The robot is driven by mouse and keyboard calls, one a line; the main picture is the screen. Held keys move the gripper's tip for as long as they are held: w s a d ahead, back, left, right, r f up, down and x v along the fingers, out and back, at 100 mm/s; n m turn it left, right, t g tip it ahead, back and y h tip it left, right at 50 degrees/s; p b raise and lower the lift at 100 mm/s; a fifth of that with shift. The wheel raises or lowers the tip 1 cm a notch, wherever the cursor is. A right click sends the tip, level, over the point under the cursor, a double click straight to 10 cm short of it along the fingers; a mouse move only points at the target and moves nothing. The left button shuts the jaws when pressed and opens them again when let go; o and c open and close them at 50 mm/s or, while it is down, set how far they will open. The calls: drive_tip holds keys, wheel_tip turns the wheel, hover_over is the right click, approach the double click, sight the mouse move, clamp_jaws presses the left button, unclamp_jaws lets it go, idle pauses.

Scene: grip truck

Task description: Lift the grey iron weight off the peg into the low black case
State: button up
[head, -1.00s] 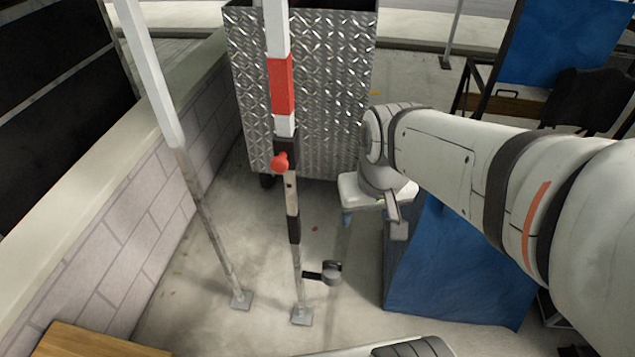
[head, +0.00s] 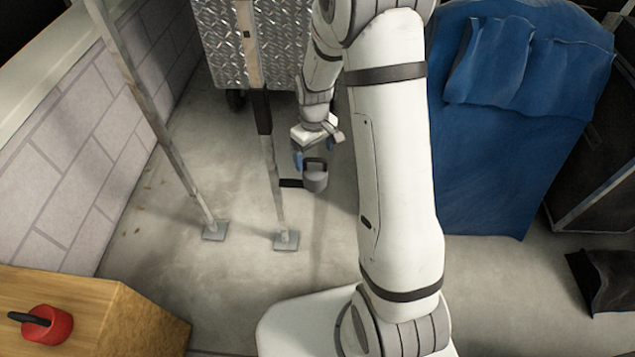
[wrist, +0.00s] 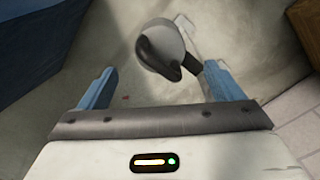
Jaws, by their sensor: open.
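The grey iron weight (head: 315,181), with a dark handle, hangs at the black peg (head: 291,183), low on a thin post. In the wrist view the weight (wrist: 168,45) sits beyond and between my fingertips, with its handle toward me and the peg (wrist: 195,65) at its right. My gripper (head: 313,158) is open just above the weight; its blue fingers (wrist: 160,88) are apart and nothing is held. A low black object (head: 612,283) lies at the right edge; I cannot tell whether it is the low black case.
A second post (head: 180,150) stands left of the peg's post, by a block wall (head: 60,190). A red weight (head: 58,322) sits on a wooden box (head: 140,322). A blue-draped box (head: 485,170) stands right of my arm. A diamond-plate cart (head: 285,45) is behind.

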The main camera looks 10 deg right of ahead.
sight(315, 170)
drive_tip(key=f+b, duration=0.1)
drive_tip(key=f, duration=0.3)
drive_tip(key=f+b, duration=0.2)
drive_tip(key=f, duration=0.1)
drive_tip(key=shift+s+f, duration=0.2)
drive_tip(key=shift+f, duration=0.2)
drive_tip(key=shift+c, duration=0.5)
clamp_jaws()
drive_tip(key=shift+r, duration=0.15)
